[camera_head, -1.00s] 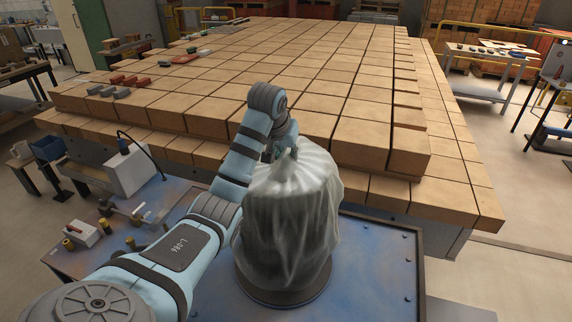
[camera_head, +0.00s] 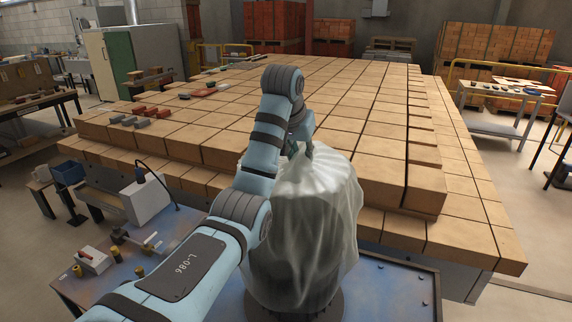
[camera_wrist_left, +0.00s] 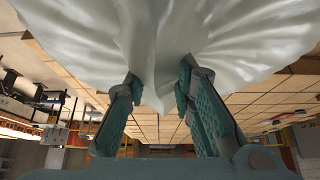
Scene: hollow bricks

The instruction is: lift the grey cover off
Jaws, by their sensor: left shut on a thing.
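The grey cover (camera_head: 312,225) is a pale, draped cloth with folds, hanging over something on the round dark base (camera_head: 337,308). What is under it is hidden. My left gripper (camera_head: 298,142) is at the top of the cover, shut on a pinched fold of it. In the left wrist view, the fingers (camera_wrist_left: 158,92) stand on either side of a hanging fold of the cover (camera_wrist_left: 160,45). My right gripper is not in view.
The base stands on a blue metal plate (camera_head: 395,290). Behind it is a wide stepped stack of tan blocks (camera_head: 370,155). On the left are a white box (camera_head: 147,200), a red-switched box (camera_head: 90,261) and small brass pieces (camera_head: 117,254). Several small bricks (camera_head: 150,112) lie on the stack.

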